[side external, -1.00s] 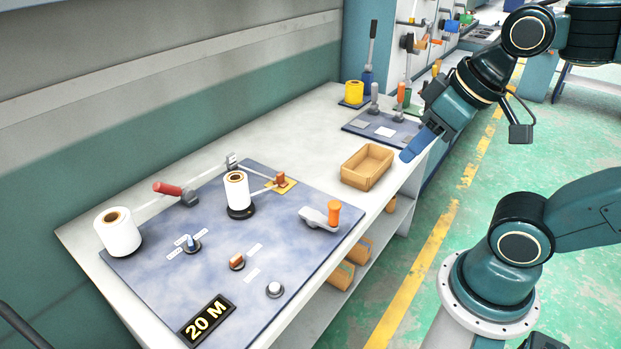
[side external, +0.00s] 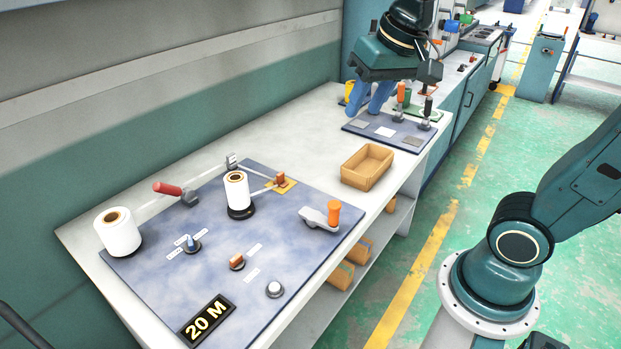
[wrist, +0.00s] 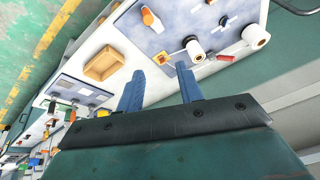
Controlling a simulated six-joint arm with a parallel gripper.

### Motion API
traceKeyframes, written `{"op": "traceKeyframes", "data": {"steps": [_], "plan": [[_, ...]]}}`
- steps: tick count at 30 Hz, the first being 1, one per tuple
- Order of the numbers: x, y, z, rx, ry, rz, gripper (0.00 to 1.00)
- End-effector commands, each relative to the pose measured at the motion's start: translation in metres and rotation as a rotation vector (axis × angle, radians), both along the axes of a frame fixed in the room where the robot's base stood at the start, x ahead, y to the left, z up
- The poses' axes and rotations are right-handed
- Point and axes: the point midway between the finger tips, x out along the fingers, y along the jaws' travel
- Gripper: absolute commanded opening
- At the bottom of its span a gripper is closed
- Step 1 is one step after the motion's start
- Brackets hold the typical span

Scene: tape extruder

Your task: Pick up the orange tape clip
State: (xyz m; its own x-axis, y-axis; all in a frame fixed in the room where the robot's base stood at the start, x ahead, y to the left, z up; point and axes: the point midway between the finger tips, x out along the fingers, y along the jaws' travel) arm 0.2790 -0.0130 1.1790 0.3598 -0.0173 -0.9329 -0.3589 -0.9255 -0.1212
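A small orange-brown block (side external: 281,179), which looks like the orange tape clip, stands on a yellow square (side external: 291,187) on the blue-grey panel. A tape strip runs to it from the white spool (side external: 236,190). In the wrist view the yellow square (wrist: 160,58) shows just beyond the fingertips, small and partly unclear. My gripper (side external: 369,104) is open and empty, with its two blue fingers apart above the far end of the bench. It is well away from the block. The fingers also show in the wrist view (wrist: 160,70).
A cardboard tray (side external: 367,166) sits between panel and gripper. Upright tools (side external: 401,96) stand close to the gripper.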

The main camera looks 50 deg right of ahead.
Motion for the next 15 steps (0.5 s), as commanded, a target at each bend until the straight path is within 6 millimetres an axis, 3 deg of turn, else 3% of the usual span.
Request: {"op": "traceKeyframes", "data": {"steps": [8,15], "plan": [[0.064,-0.013,-0.003,0.067,0.068,-0.208,0.36],[0.118,-0.026,-0.017,0.115,0.121,-0.39,0.36]]}}
